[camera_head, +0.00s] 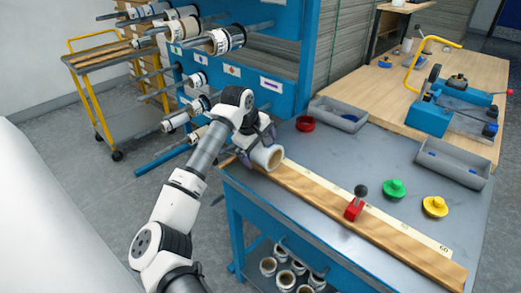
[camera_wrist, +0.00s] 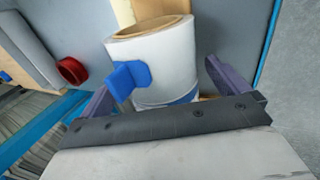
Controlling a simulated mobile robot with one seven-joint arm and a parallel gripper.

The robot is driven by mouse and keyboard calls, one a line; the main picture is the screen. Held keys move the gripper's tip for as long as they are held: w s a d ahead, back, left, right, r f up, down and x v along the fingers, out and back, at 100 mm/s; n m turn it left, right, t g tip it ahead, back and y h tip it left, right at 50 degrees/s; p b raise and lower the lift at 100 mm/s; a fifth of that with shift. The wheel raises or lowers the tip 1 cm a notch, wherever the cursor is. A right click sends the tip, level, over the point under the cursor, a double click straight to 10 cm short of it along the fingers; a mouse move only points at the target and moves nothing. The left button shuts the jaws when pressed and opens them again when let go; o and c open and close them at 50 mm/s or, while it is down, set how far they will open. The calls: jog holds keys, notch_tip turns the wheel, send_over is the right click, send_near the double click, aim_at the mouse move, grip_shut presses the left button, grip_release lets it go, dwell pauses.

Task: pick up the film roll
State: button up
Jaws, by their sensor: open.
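A white film roll (camera_head: 268,157) with a brown core lies near the left end of the blue worktable, by the wooden ruler strip. In the wrist view the film roll (camera_wrist: 165,58) fills the middle, with a blue tab on its side. My gripper (camera_head: 257,140) is at the roll. In the wrist view my gripper (camera_wrist: 165,90) is open, with one finger on each side of the roll. A gap shows between the right finger and the roll. The left finger is close to the roll and partly behind the blue tab; I cannot tell whether it touches.
A wooden ruler strip (camera_head: 350,215) runs along the table's front edge, with a red stop (camera_head: 354,208) on it. A red ring (camera_head: 305,123), green knob (camera_head: 394,189) and yellow knob (camera_head: 435,206) stand on the grey top. A blue rack (camera_head: 270,62) with rolls on pegs stands behind.

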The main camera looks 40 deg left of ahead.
jog(key=c, duration=1.3)
jog(key=shift+r, duration=0.15)
